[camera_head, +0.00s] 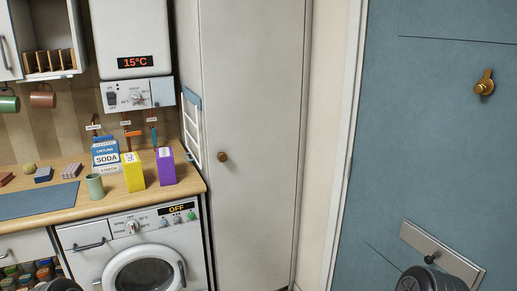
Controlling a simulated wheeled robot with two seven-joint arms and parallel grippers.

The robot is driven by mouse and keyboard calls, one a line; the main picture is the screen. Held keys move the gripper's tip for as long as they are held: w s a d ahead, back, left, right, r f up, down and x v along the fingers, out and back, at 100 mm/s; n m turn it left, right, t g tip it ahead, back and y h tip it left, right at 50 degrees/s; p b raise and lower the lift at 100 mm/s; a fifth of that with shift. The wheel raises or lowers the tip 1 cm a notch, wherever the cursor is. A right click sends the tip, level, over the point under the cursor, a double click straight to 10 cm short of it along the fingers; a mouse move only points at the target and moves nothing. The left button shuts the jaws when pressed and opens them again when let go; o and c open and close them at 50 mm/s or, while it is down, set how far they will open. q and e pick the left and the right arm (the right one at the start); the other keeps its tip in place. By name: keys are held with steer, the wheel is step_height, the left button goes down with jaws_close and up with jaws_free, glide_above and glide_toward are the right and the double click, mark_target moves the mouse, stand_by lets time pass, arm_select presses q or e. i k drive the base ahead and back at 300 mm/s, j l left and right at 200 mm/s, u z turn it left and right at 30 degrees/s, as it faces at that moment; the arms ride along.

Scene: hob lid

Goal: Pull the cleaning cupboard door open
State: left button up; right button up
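The cleaning cupboard door (255,90) is a tall, pale grey-white panel in the middle of the head view. It looks shut, flush with its frame. A small round brown knob (222,157) sits near its left edge. Neither gripper is visible. Only dark rounded parts, which look like my own arms, show at the bottom edge, lower left and lower right, both well apart from the knob.
Left of the cupboard stand a washing machine (146,262) and a wooden worktop (115,205) with a soda box (106,156), yellow carton (132,172) and purple carton (166,167). A white rack (192,130) hangs beside the door. A blue door (430,150) stands right.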

mark_target(252, 56)
steer(key=i+z, duration=0.35)
steer(key=i+j+z, duration=0.25)
steer(key=z, duration=0.15)
steer(key=i+j+z, duration=0.35)
steer(key=l, duration=0.1)
